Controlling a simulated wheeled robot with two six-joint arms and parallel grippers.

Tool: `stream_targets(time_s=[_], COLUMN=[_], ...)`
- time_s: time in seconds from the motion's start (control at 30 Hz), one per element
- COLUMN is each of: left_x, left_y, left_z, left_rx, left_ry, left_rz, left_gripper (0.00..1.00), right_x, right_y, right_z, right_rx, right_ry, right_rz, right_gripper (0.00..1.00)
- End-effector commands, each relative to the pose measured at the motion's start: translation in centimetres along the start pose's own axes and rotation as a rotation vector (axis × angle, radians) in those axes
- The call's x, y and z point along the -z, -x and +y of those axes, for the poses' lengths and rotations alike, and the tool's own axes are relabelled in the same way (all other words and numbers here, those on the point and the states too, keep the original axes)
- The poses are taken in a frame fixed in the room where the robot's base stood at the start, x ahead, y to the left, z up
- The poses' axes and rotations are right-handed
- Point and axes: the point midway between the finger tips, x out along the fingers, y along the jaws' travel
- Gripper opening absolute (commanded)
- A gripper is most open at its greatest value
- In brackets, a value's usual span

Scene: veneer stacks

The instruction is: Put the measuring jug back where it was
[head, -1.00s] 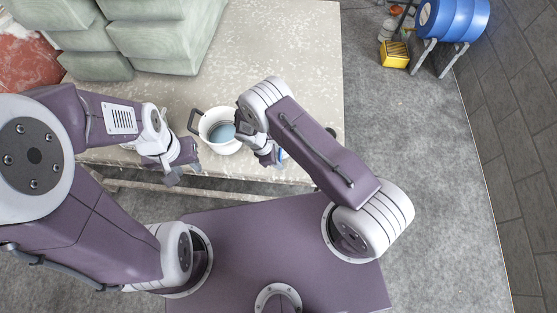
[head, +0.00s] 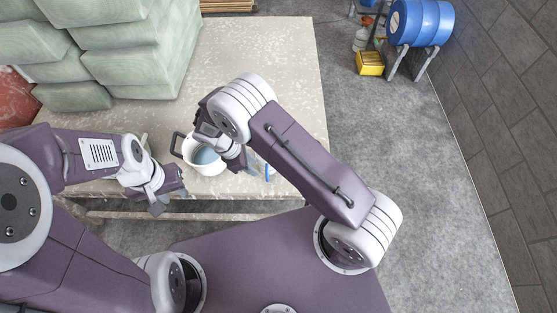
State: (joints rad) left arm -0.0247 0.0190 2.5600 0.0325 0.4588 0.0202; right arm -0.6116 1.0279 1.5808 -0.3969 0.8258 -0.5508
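A white vessel with a dark handle on its left and a bluish inside, which looks like the measuring jug (head: 190,148), stands upright on the pale speckled table (head: 285,95) near its front edge. My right gripper (head: 238,163) is at the jug's right side and covers part of it. Its fingertips are mostly hidden by its own wrist, so I cannot tell whether it touches the jug. My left gripper (head: 170,200) is left of and in front of the jug, by the table's front edge. Its fingers look apart, with nothing between them.
A small blue item (head: 267,172) shows near the front edge, right of my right gripper. A blue barrel (head: 420,22) on a stand and a yellow container (head: 370,63) are on the floor at right. The table's right side is clear.

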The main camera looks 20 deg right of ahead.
Motion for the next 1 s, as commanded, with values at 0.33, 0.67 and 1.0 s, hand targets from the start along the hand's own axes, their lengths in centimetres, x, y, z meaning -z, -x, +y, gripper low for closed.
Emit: stream_targets(time_s=[0.33, 0.67, 1.0], left_x=[0.0, 0.0, 0.0], left_y=[0.0, 0.0, 0.0], left_z=[0.0, 0.0, 0.0], left_rx=[0.000, 0.000, 0.000], left_ry=[0.000, 0.000, 0.000], left_rz=[0.000, 0.000, 0.000], left_gripper=[0.36, 0.36, 0.36], right_x=[-14.2, -19.8, -19.8], right_y=[7.4, 8.8, 8.8], right_z=[-3.8, -9.4, -9.4], right_rx=[0.152, 0.226, 0.227], right_ry=[-0.932, -1.500, -1.498], right_rz=[0.274, 0.404, 0.403], right_gripper=[0.33, 0.33, 0.33])
